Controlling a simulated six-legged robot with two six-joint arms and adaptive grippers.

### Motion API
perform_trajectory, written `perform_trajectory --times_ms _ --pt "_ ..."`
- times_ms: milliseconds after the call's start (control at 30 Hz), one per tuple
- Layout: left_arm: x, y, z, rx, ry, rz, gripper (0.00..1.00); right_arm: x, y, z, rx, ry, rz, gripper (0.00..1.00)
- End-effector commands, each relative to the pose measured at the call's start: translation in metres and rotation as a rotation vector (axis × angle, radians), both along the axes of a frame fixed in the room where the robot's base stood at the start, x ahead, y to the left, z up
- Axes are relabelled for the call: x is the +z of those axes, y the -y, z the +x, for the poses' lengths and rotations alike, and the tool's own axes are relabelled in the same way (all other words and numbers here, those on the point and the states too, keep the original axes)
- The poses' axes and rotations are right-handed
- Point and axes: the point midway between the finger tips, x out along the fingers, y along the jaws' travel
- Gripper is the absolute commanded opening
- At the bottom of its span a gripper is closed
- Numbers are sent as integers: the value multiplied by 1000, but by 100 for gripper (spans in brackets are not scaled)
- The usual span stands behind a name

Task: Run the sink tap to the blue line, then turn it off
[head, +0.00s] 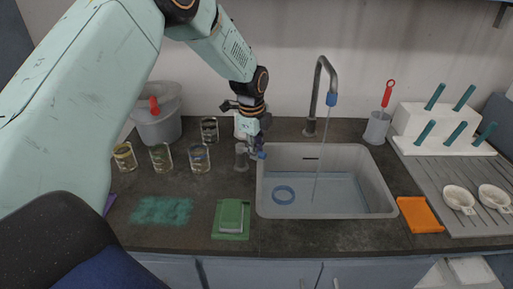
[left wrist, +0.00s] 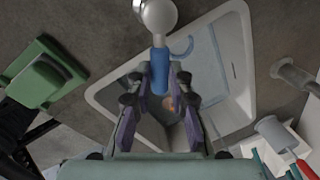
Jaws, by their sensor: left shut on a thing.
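The tap (head: 319,85) stands behind the sink (head: 388,205), and a thin stream of water (head: 320,155) falls from its blue-tipped spout. Pale blue water (head: 335,190) covers the basin floor. A blue ring (head: 283,195) shows in the basin; I cannot make out a separate blue line on the wall. My right gripper is out of view.
Several glass jars (head: 199,158) and a grey bucket (head: 158,120) stand left of the sink.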

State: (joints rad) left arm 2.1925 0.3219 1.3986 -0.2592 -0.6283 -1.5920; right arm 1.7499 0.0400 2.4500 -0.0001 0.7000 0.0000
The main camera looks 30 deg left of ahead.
Motion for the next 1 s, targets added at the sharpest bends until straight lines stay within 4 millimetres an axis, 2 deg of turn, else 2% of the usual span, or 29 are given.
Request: perform_trajectory --times_ms 167,733,1000 --pt "0 0 0 1 -1 0 0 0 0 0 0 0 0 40" --pt "0 0 -1 -1 -2 -1 0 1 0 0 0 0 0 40" --pt "1 -10 -10 -42 -3 -2 0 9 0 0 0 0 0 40"
